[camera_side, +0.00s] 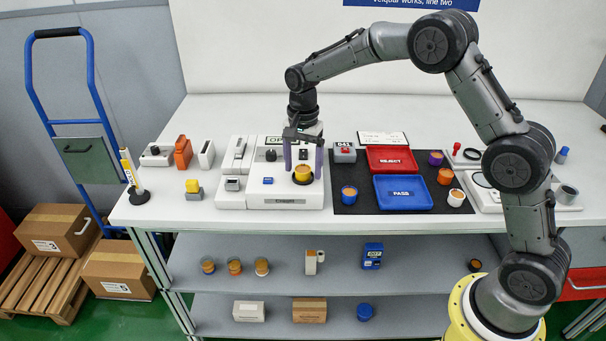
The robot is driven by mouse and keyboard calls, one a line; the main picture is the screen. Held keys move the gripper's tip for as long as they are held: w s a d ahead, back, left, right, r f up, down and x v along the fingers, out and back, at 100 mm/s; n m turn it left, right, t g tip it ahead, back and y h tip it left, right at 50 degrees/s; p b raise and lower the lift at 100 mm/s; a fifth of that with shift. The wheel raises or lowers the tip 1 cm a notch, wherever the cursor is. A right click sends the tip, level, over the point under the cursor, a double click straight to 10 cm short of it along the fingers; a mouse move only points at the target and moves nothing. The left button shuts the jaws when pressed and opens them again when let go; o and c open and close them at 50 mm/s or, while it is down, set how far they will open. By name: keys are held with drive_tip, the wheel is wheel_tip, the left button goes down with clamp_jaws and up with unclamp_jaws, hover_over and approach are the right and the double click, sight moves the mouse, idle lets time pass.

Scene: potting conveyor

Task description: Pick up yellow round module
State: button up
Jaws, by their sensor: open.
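A yellow round module (303,174) sits in a dark round seat on the white machine (285,203) in the middle of the table. My gripper (304,172) points straight down over it. Its two purple-grey fingers are open, one on the left and one on the right of the module. I cannot tell whether the fingers touch it. The module's top shows between the fingers.
Right of the machine, a dark mat (345,208) holds a red REJECT tray (391,169), a blue PASS tray (403,205) and several round modules, including a blue one (349,195). Small devices stand on the left. The table's front strip is clear.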

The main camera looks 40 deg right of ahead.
clamp_jaws()
idle(0.4)
drive_tip(key=shift+r, duration=0.15)
